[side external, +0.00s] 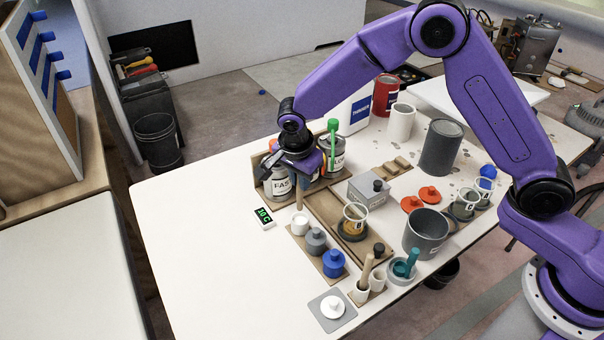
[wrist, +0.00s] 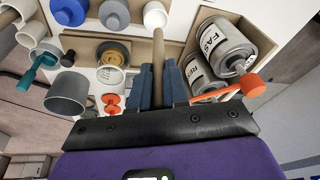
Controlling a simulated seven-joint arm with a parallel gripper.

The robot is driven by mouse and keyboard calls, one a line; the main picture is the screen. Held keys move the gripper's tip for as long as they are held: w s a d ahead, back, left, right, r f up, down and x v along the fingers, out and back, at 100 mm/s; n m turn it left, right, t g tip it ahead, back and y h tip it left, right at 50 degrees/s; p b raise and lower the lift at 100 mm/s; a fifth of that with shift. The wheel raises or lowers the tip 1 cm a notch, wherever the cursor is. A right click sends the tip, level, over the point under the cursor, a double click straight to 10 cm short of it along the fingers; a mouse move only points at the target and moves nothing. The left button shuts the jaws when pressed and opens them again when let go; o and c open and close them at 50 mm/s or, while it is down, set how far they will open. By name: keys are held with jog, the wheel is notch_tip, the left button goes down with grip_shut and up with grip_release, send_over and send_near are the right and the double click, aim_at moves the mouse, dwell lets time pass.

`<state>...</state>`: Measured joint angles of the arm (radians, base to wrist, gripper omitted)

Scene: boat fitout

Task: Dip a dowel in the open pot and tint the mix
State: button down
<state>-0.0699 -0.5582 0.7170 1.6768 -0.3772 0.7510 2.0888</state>
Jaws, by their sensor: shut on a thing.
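My gripper (side external: 300,168) is shut on a pale wooden dowel (side external: 299,192), which points down, roughly upright. The dowel (wrist: 158,55) also shows between the fingers (wrist: 158,85) in the wrist view. Its lower end is close to the white pot (side external: 300,225); I cannot tell if it touches the contents. This pot has no knobbed lid on it, and a white lid (side external: 333,306) lies on a grey mat. The grey pot (side external: 316,240) and blue pot (side external: 333,264) have knobbed lids on. A clear cup with amber-brown mix (side external: 355,221) stands to the right.
Labelled tins (side external: 279,184) stand close behind my gripper. A grey box (side external: 368,190), a large grey bucket (side external: 426,232) and small cups with sticks (side external: 362,291) stand right and front. The table's left side is clear.

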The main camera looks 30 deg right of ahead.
aim_at(301, 205)
jog(key=shift+f, duration=1.25)
jog(key=shift+x, duration=1.7)
jog(key=shift+s+a+f, duration=0.1)
jog(key=shift+a, duration=0.05)
jog(key=shift+d+v, duration=0.2)
jog(key=shift+v, duration=1.85)
jog(key=shift+r, duration=2.05)
